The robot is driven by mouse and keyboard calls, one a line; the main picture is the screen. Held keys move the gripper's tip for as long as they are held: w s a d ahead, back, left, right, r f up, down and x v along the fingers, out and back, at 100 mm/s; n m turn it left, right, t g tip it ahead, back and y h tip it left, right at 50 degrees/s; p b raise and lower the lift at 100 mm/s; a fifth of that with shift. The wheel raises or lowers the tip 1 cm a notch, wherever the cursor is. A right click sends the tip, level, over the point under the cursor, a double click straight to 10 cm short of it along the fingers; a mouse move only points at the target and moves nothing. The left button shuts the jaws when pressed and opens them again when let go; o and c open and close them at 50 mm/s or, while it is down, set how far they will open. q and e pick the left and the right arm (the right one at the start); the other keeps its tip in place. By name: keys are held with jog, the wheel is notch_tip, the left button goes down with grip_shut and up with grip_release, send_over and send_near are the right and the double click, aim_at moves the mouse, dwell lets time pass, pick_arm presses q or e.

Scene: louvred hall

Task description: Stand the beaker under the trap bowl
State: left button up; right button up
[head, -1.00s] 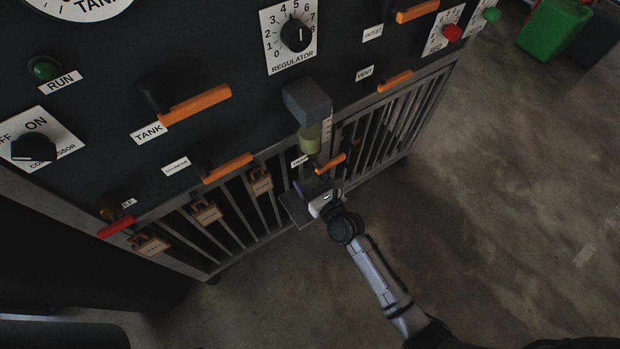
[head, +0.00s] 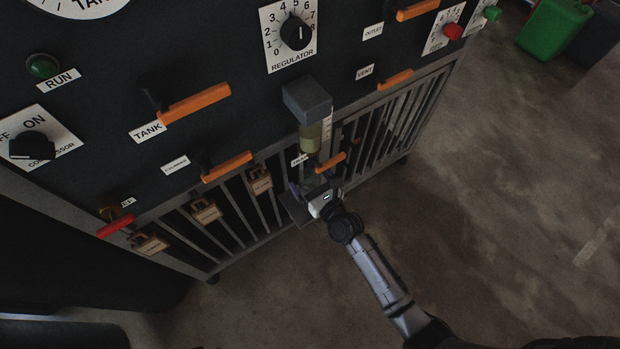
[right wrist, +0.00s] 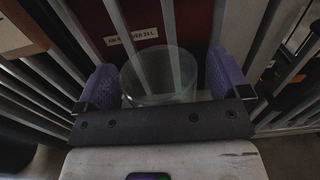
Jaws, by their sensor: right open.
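The beaker (right wrist: 160,75) is a clear glass, standing between the two purple fingers of my right gripper (right wrist: 164,84) in the right wrist view. The fingers are open, with a gap on each side of the glass. In the head view my right gripper (head: 311,190) is low at the panel's front, by a small shelf (head: 294,209). The beaker (head: 315,181) shows faintly there, below the trap bowl (head: 310,137), a yellowish cup under a grey block. An orange drain handle (head: 331,162) partly covers the space between. My left gripper is not in view.
Orange handles (head: 228,167) stick out along the panel, and a red one (head: 115,227) is at lower left. Brown tags (head: 206,211) hang on the slatted grille (head: 385,130). The floor (head: 520,210) at right is clear up to a green bin (head: 553,28).

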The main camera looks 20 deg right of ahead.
jog(key=shift+s, duration=0.35)
jog(key=p+v, duration=0.1)
jog(key=v, duration=0.5)
jog(key=shift+s, duration=0.25)
jog(key=shift+v, duration=0.95)
jog(key=shift+p, duration=0.3)
jog(key=p+v, duration=0.2)
jog(key=v, duration=1.1)
jog(key=shift+s, duration=0.4)
